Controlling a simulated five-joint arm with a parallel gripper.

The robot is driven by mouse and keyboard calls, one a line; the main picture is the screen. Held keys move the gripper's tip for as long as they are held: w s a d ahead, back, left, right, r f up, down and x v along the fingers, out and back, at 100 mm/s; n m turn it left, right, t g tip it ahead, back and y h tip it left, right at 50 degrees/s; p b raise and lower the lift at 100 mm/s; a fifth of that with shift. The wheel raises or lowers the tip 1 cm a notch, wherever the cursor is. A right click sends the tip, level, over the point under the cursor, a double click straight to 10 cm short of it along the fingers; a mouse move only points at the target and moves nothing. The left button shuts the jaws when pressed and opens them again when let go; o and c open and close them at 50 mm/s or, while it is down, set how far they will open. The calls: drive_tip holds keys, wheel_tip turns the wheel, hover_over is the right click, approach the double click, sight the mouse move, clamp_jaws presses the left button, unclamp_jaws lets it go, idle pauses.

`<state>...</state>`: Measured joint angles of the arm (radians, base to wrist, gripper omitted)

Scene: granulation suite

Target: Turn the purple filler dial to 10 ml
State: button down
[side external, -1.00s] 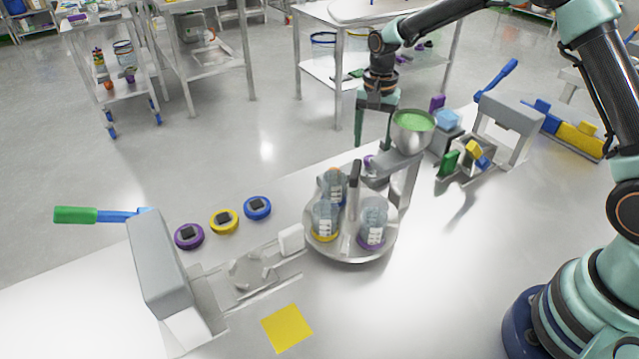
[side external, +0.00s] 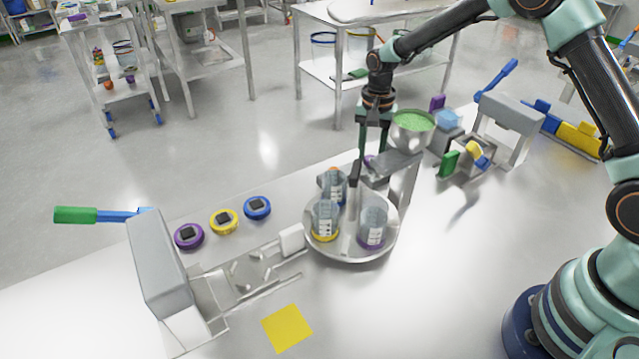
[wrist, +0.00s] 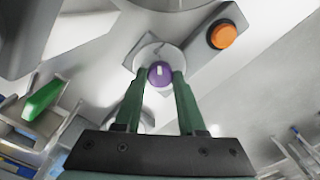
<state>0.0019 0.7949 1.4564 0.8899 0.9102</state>
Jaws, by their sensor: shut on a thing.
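The purple filler dial (wrist: 160,74) shows in the wrist view as a round knob with a white pointer mark, set on a pale round plate. My gripper (wrist: 157,80) is shut on the dial, one green finger on each side of it. In the side view the dial (side external: 369,161) is a small purple patch beside the filler, mostly hidden. The pointer mark looks roughly upright in the wrist picture. The scale values cannot be read.
An orange button (wrist: 224,36) sits close to the dial. A round turntable (side external: 350,249) with several clear beakers stands in front of the filler. Purple, yellow and blue discs (side external: 257,208) lie to the left. A yellow square (side external: 287,328) marks the bench front.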

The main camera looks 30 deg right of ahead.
drive_tip(key=shift+n, duration=0.6)
drive_tip(key=shift+c, duration=2.4)
unclamp_jaws()
drive_tip(key=shift+r, duration=0.1)
wheel_tip(320, 180, up, 12)
